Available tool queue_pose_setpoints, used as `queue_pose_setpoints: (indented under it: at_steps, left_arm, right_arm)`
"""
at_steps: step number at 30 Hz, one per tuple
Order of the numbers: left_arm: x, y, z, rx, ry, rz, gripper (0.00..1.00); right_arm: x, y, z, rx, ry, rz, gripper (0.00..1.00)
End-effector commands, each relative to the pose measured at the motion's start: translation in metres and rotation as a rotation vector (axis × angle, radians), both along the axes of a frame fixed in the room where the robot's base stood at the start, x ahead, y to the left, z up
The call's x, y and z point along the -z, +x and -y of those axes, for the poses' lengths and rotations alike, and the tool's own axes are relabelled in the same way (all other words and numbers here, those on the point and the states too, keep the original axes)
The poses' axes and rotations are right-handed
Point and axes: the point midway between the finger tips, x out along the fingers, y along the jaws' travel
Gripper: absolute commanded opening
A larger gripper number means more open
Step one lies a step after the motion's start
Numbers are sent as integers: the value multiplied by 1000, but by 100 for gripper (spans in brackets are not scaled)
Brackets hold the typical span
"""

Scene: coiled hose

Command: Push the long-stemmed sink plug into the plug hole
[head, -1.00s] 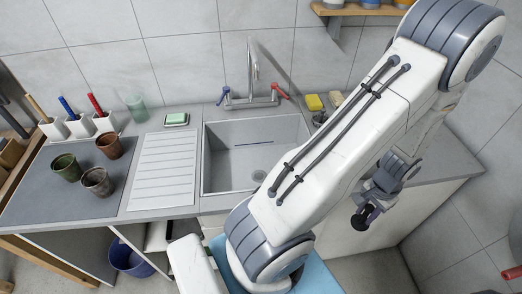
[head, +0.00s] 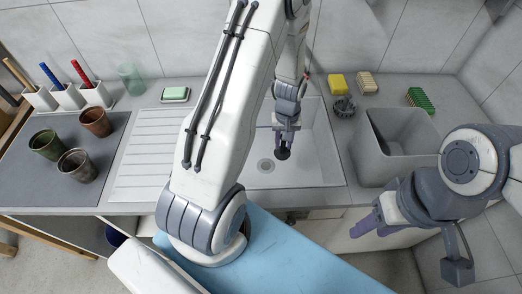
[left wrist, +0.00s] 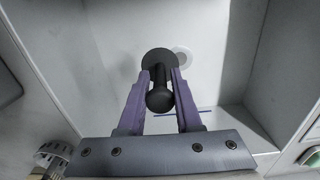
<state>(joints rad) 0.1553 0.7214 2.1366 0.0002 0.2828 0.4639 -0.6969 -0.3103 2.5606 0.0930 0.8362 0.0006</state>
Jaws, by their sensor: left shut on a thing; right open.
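My left gripper (head: 286,128) is shut on the black long-stemmed sink plug (head: 283,154) and holds it inside the grey sink (head: 320,145). The plug hole (head: 265,165) is in the sink floor, just left of and nearer than the plug in the head view. In the left wrist view, the purple fingers (left wrist: 160,100) grip the stem, with the plug's round disc (left wrist: 157,61) beyond. The pale plug hole (left wrist: 183,58) shows there just right of the disc, partly covered by it. The plug looks above the floor; its height is unclear. My right gripper (head: 368,225) is open and empty, at the counter's front right.
A grey basin (head: 400,140) stands right of the sink, with a green sponge (head: 420,99) behind. A yellow sponge (head: 337,84) and a dark round item (head: 344,107) lie behind the sink. The ribbed drainboard (head: 150,150) at left is clear. Cups (head: 77,165) stand further left.

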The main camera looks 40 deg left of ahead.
Motion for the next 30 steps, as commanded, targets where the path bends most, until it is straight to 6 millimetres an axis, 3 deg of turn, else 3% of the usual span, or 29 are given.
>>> queue_pose_setpoints:
  at_steps: [1, 3, 9, 14, 26, 30]
  left_arm:
    - [33, 4, -15, -132, 0, 0, 0]
    - [51, 8, -32, -303, 0, 0, 0]
    - [81, 13, -65, -632, 0, 0, 0]
    - [83, 14, -73, -710, 0, 0, 0]
    - [81, 13, -71, -708, 0, -1, 0]
    - [90, 13, -72, -708, 0, -1, 0]
  right_arm:
    - [30, 0, 0, 0, 0, 0, 50]
    - [45, 0, 0, -1, 0, 0, 50]
    - [70, 0, 0, -1, 0, 0, 50]
    - [72, 0, 0, -1, 1, 1, 50]
    - [67, 0, 0, -1, 1, 1, 50]
    - [75, 0, 0, -1, 1, 1, 50]
